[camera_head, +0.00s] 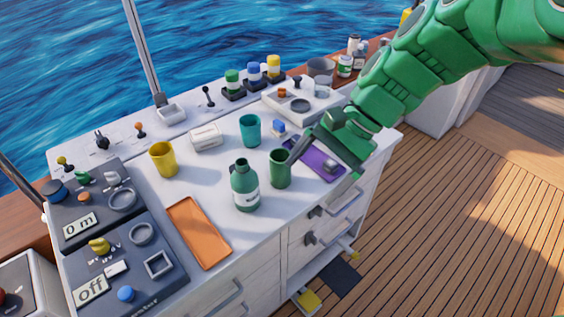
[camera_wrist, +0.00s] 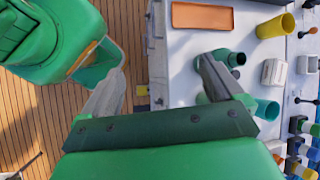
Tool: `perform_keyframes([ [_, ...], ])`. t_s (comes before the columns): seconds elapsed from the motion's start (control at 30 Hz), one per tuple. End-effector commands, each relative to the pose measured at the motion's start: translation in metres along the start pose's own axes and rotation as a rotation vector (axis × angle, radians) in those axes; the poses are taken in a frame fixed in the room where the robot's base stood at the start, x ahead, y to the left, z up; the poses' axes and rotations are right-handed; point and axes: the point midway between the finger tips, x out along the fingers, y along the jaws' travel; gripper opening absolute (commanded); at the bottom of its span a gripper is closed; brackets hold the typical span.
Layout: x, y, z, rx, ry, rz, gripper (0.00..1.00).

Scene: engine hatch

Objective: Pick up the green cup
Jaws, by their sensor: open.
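The green cup (camera_head: 280,169) stands upright on the white counter, just right of a green bottle (camera_head: 245,190). My gripper (camera_head: 323,166) is open and empty. In the head view it is to the right of the cup, with one grey finger close to the cup's rim; I cannot tell whether they touch. In the wrist view my gripper (camera_wrist: 161,68) has its fingers wide apart, with the counter edge and deck between them. The green cup (camera_wrist: 202,98) is there mostly hidden behind the right finger, outside the gap.
A teal cup (camera_head: 250,131) and a yellow cup (camera_head: 163,160) stand farther left. A purple tray (camera_head: 310,157) lies under my gripper. An orange tray (camera_head: 199,233) lies at the front. Drawer handles (camera_head: 345,203) stick out below the counter edge. Several capped jars stand at the back.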

Motion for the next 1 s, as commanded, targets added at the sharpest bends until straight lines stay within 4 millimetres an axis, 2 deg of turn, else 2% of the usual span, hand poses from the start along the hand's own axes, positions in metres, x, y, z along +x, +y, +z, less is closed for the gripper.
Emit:
perform_keyframes([
  [0.2, -0.002, -0.045, -0.028, 0.175, -0.105, -0.12, 0.94],
  [0.53, -0.014, -0.103, -0.081, 0.457, -0.277, -0.288, 0.94],
  [0.7, -0.02, -0.122, -0.106, 0.572, -0.349, -0.347, 0.94],
  [1.0, -0.027, -0.14, -0.138, 0.697, -0.428, -0.41, 0.94],
])
